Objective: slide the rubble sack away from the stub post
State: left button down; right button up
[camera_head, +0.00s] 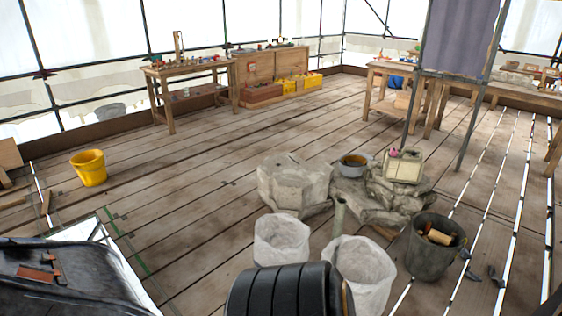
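Two whitish sacks stand on the plank floor in the lower middle. The left sack (281,241) is open-topped and upright. The right sack (364,272) is closer to me, and its lower part is partly hidden by a black ribbed shape. I cannot tell which of them is the rubble sack. A short grey-green stub post (339,218) rises between and just behind them. The right sack's rim overlaps its foot in the picture, so I cannot tell whether they touch. Neither of my grippers shows in this view.
A grey bucket (434,248) with wooden-handled tools stands right of the sacks. Carved stone blocks (292,182) lie behind the post. A yellow bucket (89,168) stands at left. Open plank floor (190,215) lies left of the sacks. Workbenches line the back.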

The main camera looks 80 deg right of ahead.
aim_at(370, 272)
jog(key=i+j+z, duration=0.15)
jog(key=i, duration=0.2)
jog(key=i+j+z, duration=0.15)
jog(key=i, duration=0.15)
jog(key=i+l+z, duration=0.1)
jog(key=z, duration=0.3)
jog(key=i+z, duration=0.25)
jog(key=z, duration=0.2)
jog(key=i+z, duration=0.15)
jog(key=z, duration=0.25)
jog(key=i+j+z, duration=0.1)
jog(key=z, duration=0.35)
jog(key=i+z, duration=0.2)
jog(key=z, duration=0.2)
jog(key=i+z, duration=0.2)
jog(key=z, duration=0.25)
jog(key=i+z, duration=0.15)
jog(key=z, duration=0.25)
jog(key=i+j+z, duration=0.15)
jog(key=z, duration=0.3)
jog(key=i+j+z, duration=0.15)
jog(key=z, duration=0.25)
jog(key=i+j+z, duration=0.1)
jog(key=j+z, duration=0.3)
jog(key=l, duration=0.1)
